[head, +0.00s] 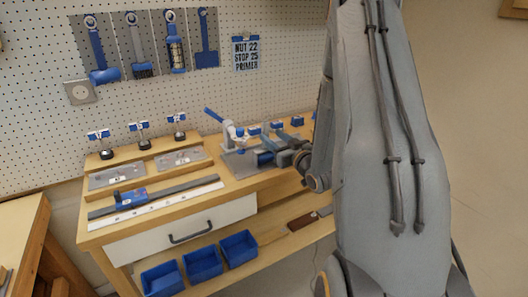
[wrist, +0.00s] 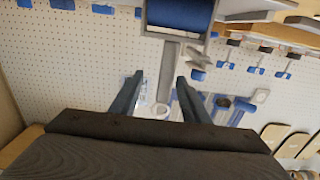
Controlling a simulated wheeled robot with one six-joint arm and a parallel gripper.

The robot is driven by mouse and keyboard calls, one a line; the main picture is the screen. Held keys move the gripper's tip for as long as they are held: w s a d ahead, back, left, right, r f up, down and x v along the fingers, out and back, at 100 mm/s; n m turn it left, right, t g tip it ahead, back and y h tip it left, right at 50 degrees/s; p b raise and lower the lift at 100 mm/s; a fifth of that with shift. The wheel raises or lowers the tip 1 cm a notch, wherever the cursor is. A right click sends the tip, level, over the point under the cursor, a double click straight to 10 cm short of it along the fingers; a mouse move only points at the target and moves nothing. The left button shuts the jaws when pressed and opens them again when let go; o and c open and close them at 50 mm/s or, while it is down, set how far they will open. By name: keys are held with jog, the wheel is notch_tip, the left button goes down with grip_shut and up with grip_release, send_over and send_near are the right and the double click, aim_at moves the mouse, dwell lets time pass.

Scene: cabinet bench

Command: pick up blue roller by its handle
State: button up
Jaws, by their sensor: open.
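The blue roller (head: 104,76) hangs on a grey panel on the pegboard, leftmost of the wall tools in the head view. Its handle points up and its blue cylinder is at the bottom. In the wrist view the wall appears turned over, and the tools are small, so I cannot pick out the roller surely there. My gripper (wrist: 160,78) is open, with nothing between its two fingers. In the head view my arm's end is low over the right part of the bench, well to the right of and below the roller, apart from it.
A brush (head: 137,50) and a blue scraper (head: 206,40) hang to the roller's right, near a poster (head: 245,54). The bench (head: 190,212) carries small stands, a metal rail and a lever press (head: 228,133) close to my gripper. Blue bins (head: 203,264) sit below.

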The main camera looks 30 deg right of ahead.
jog(key=w+a+p, duration=0.1)
jog(key=w+p, duration=0.2)
jog(key=w, duration=0.4)
jog(key=shift+w+a, duration=0.3)
jog(key=shift+w, duration=0.05)
jog(key=shift+r, duration=0.1)
jog(key=shift+c, duration=0.2)
grip_shut()
